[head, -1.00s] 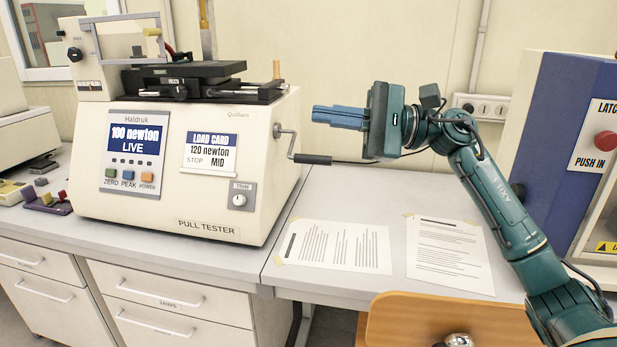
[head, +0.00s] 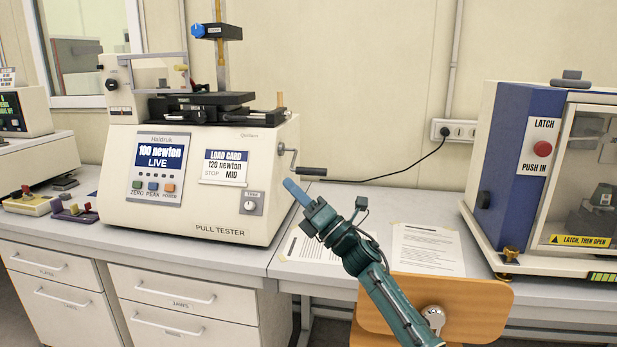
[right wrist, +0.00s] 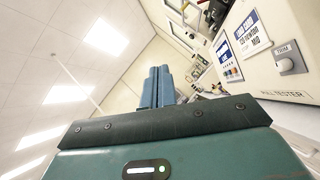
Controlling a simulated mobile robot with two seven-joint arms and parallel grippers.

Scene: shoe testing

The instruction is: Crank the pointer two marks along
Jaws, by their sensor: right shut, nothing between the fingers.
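The cream pull tester (head: 215,215) stands on the bench at left, reading "100 newton LIVE" beside a load card marked "120 newton, STOP MID". Its crank (head: 293,160) is on the right side, with a dark grip (head: 312,171) sticking out to the right. A yellowish post (head: 221,65) rises behind the machine with a dark block and blue knob (head: 198,31). I cannot make out a pointer or its marks. My right gripper (head: 290,186) is shut and empty, its blue fingers just below the crank grip, apparently apart from it. The fingers also show in the right wrist view (right wrist: 157,85).
Printed sheets (head: 428,248) lie on the bench. A wooden chair (head: 475,308) stands in front. A blue and cream latch cabinet (head: 525,150) stands at right. A cable runs from the wall socket (head: 455,130) behind the crank. Small colored fixtures (head: 74,210) sit at far left.

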